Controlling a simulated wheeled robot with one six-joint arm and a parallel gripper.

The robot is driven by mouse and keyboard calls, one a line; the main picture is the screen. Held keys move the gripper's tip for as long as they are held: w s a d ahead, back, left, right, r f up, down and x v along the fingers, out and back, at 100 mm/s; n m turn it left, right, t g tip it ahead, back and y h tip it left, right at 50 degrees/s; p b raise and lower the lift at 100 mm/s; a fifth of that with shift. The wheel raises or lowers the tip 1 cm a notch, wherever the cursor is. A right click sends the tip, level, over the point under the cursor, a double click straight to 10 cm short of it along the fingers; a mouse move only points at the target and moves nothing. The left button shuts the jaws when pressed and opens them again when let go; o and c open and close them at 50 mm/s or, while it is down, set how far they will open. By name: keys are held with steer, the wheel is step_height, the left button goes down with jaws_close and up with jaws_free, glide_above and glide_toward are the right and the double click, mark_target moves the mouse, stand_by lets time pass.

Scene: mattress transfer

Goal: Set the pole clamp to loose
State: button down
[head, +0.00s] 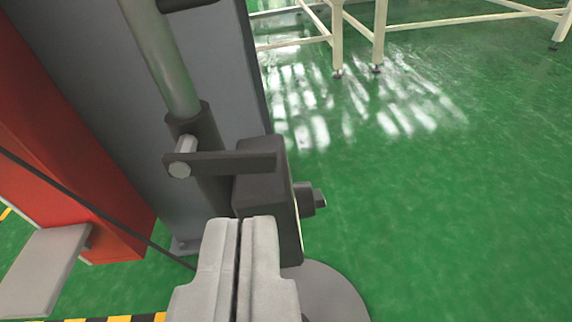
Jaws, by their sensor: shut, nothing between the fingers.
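The pole clamp is a dark fitting (192,128) around the lower end of a grey-green pole (160,55), left of the picture's middle. A light hex bolt head (180,169) sits on its front, and a dark flat lever (235,163) runs right from it to a dark block (262,190). A small dark knob (312,198) sticks out from the block's right side. My gripper (240,225) is shut and empty, its fingertips in front of the block's lower part in the picture. They hide that part, and I cannot tell whether they touch it.
A grey panel (130,80) and a red cabinet (65,140) stand at the left, with a grey plate (42,270) in front. A round grey base (335,295) lies under the block. White table legs (380,30) stand behind. The green floor (450,210) is clear at the right.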

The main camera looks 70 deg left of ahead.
mark_target(260, 174)
steer(key=x, duration=0.9)
steer(key=shift+a, duration=0.25)
steer(key=shift+w+d+f+m, duration=0.1)
steer(key=shift+w+f+m, duration=0.05)
steer(key=shift+f+m, duration=0.4)
steer(key=shift+f+m+g+y, duration=0.3)
steer(key=shift+m+g, duration=0.1)
steer(key=shift+m, duration=0.35)
steer(key=f+m+g, duration=0.1)
steer(key=f+m, duration=0.1)
steer(key=shift+m+y, duration=0.4)
steer(key=shift+s+f+m+g+y, duration=0.15)
steer(key=shift+s+f+m+y, duration=0.2)
steer(key=shift+m, duration=0.6)
steer(key=shift+f+m+g+y, duration=0.2)
steer(key=shift+f+m, duration=0.2)
steer(key=shift+m, duration=0.6)
steer(key=shift+s+f+m+g+y, duration=0.15)
steer(key=shift+s+f+m+y, duration=0.2)
steer(key=shift+m, duration=0.6)
steer(key=shift+w, duration=0.15)
